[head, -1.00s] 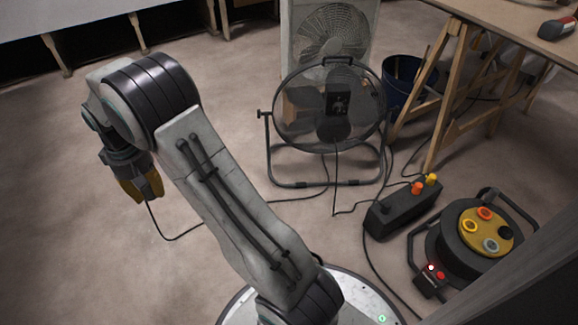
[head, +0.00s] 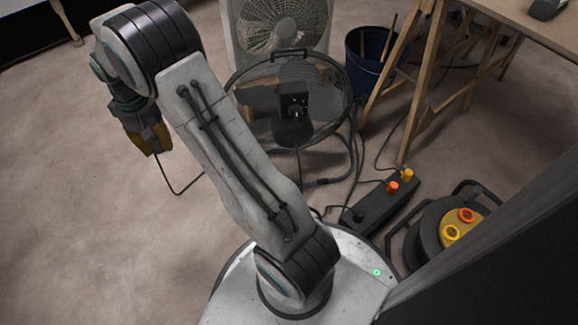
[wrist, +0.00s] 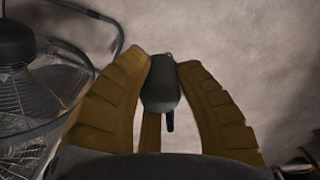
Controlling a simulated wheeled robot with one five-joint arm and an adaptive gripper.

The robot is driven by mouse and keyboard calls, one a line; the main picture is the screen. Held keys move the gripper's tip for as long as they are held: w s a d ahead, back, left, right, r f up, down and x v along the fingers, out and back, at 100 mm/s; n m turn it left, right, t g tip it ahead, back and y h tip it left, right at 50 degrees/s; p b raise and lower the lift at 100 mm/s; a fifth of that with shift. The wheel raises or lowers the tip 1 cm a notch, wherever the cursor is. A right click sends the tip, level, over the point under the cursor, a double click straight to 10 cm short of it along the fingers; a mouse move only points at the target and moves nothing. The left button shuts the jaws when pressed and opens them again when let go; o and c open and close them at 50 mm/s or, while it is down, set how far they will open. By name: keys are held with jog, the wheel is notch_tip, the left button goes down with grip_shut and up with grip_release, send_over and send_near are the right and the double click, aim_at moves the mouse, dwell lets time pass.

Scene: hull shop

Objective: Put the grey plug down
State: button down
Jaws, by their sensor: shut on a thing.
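The grey plug (wrist: 161,88) is dark grey and sits between the yellow-brown fingers of my gripper (wrist: 163,72) in the wrist view. A prong points toward the camera. My gripper is shut on it and holds it above the bare floor. In the head view my gripper (head: 153,142) hangs at the left, pointing down. The plug itself is hidden there by the fingers. A dark cable (head: 180,191) runs down from the fingertips and bends to the right behind my arm.
A round black floor fan (head: 292,105) stands right of my arm, with a white box fan (head: 277,22) behind. A power strip (head: 375,208) with orange and yellow plugs and a cable reel (head: 432,228) lie at right. A blue bucket (head: 369,65) stands by a trestle table (head: 535,22). Floor at left is clear.

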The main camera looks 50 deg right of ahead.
jog(key=s+d+f+m, duration=0.2)
jog(key=s+d, duration=0.1)
jog(key=d, duration=0.6)
jog(key=s+d+f+m, duration=0.2)
jog(key=s+d+m, duration=0.1)
jog(key=d, duration=0.7)
jog(key=s+d+f+m, duration=0.4)
jog(key=s+d+f, duration=0.2)
jog(key=s+d, duration=0.65)
jog(key=s+d+f+m, duration=0.4)
jog(key=s+f+m, duration=0.3)
jog(key=s, duration=0.6)
jog(key=s+d+f+m, duration=0.45)
jog(key=s+m, duration=0.35)
jog(key=s, duration=0.6)
jog(key=s+d+f+m, duration=0.4)
jog(key=s+f+m, duration=0.35)
jog(key=s, duration=0.55)
jog(key=m+b, duration=0.4)
jog(key=m, duration=0.2)
send_over(375, 205)
notch_tip(375, 205, down, 6)
jog(key=shift+f, duration=0.15)
jog(key=shift+f+b, duration=1.2)
jog(key=shift+f, duration=0.75)
